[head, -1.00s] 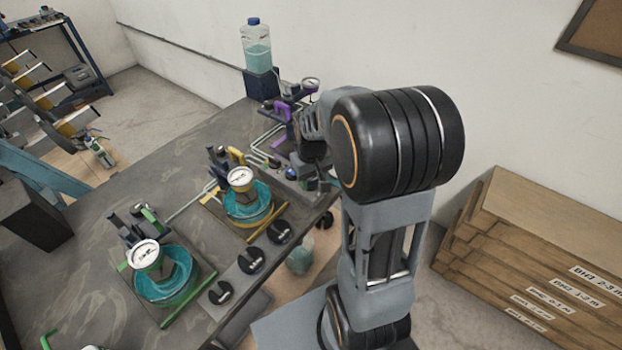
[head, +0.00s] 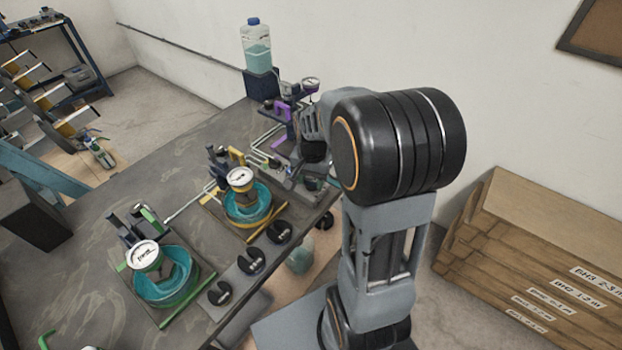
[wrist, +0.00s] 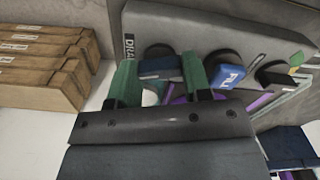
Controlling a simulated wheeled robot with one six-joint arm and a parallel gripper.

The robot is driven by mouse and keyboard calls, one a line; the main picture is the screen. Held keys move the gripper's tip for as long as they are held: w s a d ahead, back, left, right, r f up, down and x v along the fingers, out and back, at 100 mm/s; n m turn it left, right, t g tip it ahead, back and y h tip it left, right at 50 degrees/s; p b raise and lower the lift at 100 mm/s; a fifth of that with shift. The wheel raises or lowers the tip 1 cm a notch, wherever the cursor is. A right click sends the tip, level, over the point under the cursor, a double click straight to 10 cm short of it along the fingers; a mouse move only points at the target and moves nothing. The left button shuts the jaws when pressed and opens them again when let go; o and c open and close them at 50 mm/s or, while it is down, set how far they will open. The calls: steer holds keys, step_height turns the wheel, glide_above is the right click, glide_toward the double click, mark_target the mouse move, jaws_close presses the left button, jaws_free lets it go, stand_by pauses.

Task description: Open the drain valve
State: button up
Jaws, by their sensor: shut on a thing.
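The drain valve's handle (wrist: 160,67), a dark blue bar, sits between the green fingers of my gripper (wrist: 160,78) in the wrist view. My gripper is shut on it. A black round valve base (wrist: 157,50) shows just behind the handle, beside a partly cut-off label (wrist: 129,46) on the grey panel (wrist: 215,28). In the head view my gripper (head: 314,155) is at the far right end of the bench, and my arm hides much of the valve there.
In the head view, gauges over teal bowls (head: 165,280) line the bench (head: 90,225). A bottle (head: 256,45) stands behind.

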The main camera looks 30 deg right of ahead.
steer(key=shift+m, duration=0.5)
steer(key=o, duration=0.9)
step_height(320, 180, up, 14)
steer(key=shift+f, duration=0.1)
stand_by(0.3)
stand_by(0.8)
